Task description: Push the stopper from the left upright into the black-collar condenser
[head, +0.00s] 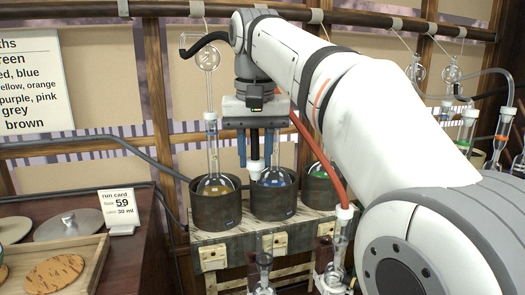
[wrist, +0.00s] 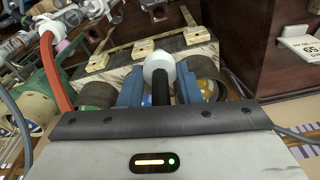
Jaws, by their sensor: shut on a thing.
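My gripper (head: 255,158) hangs upright in front of the rig, above the middle heating pot. Its two blue fingers (wrist: 160,80) are shut on a stopper with a black shank and a rounded white end (wrist: 156,66). In the head view the stopper (head: 255,168) points down between the fingers, clear of the pots. A glass piece with a dark collar (head: 263,260) stands low at the front of the bench; I cannot tell whether it is the black-collar condenser. A wooden upright (head: 154,75) stands at the left of the rig and shows no stopper.
Dark pots (head: 215,207) hold flasks on a wooden bench. A tall glass column (head: 211,130) rises left of my gripper. A red hose (head: 318,155) runs down to the right. A side table (head: 150,230) with a run card (head: 119,210) stands left. My arm hides much of the right.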

